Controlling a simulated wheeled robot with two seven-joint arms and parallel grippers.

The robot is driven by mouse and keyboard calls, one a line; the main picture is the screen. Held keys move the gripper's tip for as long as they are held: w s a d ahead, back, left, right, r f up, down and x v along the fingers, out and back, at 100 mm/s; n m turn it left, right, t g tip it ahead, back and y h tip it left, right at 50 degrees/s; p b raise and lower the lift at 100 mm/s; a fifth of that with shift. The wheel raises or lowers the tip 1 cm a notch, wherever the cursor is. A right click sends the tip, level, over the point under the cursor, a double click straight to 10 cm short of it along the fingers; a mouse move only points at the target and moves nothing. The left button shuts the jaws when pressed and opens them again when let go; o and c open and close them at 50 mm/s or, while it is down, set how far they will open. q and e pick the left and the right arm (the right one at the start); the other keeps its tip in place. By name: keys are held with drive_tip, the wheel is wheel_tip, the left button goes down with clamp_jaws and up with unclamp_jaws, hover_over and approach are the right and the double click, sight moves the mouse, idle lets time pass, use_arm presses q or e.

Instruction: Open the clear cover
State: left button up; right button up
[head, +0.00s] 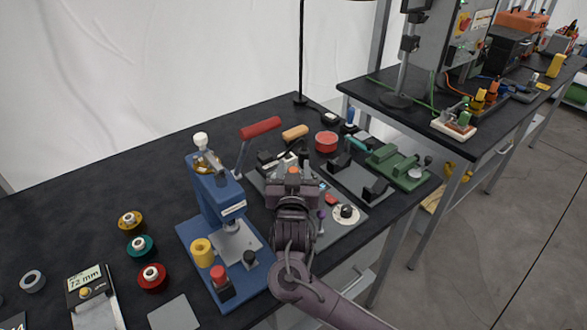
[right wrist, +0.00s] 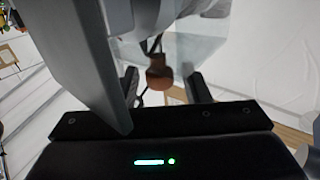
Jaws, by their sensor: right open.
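My right gripper (head: 292,178) reaches over the far part of the dark table, with its arm coming from the lower right. In the right wrist view its two dark fingers (right wrist: 164,87) are apart. A small brown-orange knob (right wrist: 158,74) shows between them; I cannot tell whether either finger touches it. A see-through pale pane (right wrist: 203,48) behind the knob looks like the clear cover. In the head view the gripper hides most of this spot, and I cannot make out the cover's edges there. My left gripper is not in view.
A blue press (head: 217,195) stands left of my gripper. A red-handled lever (head: 260,128) rises behind it. A green fixture (head: 398,166) and a red round container (head: 326,141) stand to the right. Coloured spools (head: 152,277) sit at the lower left.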

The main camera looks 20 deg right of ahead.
clamp_jaws()
drive_tip(key=shift+w+a+b, duration=0.25)
drive_tip(key=shift+w+a, duration=0.05)
drive_tip(key=shift+w, duration=0.45)
drive_tip(key=shift+w+a+b, duration=0.25)
drive_tip(key=shift+w, duration=0.5)
drive_tip(key=shift+w+a+b, duration=0.25)
drive_tip(key=shift+w+a, duration=0.05)
drive_tip(key=shift+w, duration=0.45)
drive_tip(key=shift+s, duration=0.1)
unclamp_jaws()
drive_tip(key=shift+s+d, duration=0.15)
